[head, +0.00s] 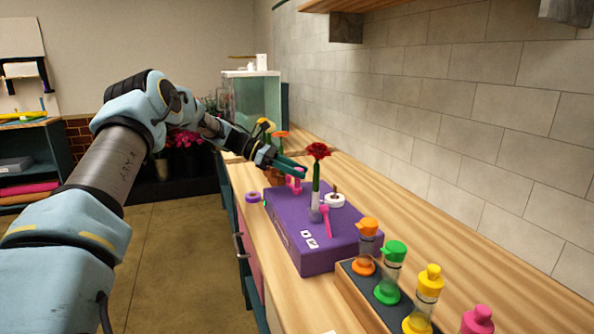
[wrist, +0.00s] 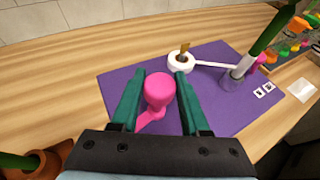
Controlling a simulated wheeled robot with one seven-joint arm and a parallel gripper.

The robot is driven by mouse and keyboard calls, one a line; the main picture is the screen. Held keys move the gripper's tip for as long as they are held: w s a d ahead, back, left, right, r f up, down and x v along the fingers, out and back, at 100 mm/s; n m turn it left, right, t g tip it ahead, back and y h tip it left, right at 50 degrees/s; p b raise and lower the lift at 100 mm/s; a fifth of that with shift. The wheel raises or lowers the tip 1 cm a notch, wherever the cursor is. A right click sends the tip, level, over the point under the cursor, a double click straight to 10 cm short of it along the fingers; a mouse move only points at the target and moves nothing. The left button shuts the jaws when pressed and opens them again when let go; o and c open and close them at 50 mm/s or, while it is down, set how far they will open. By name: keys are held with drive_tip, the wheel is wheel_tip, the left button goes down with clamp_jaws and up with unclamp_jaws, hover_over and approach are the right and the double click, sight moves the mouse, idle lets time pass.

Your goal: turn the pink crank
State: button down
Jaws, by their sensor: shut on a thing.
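The pink crank (head: 296,183) stands on the far end of the purple box (head: 310,253). In the wrist view the round pink knob of the crank (wrist: 158,90) sits between the two teal fingers, and its arm runs down toward the lower left. My gripper (head: 299,170) is shut on this knob from above and behind; it also shows in the wrist view (wrist: 159,78). The lower part of the crank is partly hidden by the gripper body.
On the box are a white spool (head: 335,201), a red flower (head: 318,152) upright in a grey holder and a second pink lever (head: 325,222). A tray of colored bottles (head: 390,266) stands in front. Orange and yellow flowers (head: 279,134) and a purple tape roll (head: 252,197) are nearby.

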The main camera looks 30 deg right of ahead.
drive_tip(key=shift+c, duration=2)
unclamp_jaws()
drive_tip(key=b+v, duration=0.3)
drive_tip(key=v, duration=0.7)
drive_tip(key=shift+w+a+r, duration=0.15)
drive_tip(key=shift+w+a, duration=0.05)
drive_tip(key=shift+a, duration=0.05)
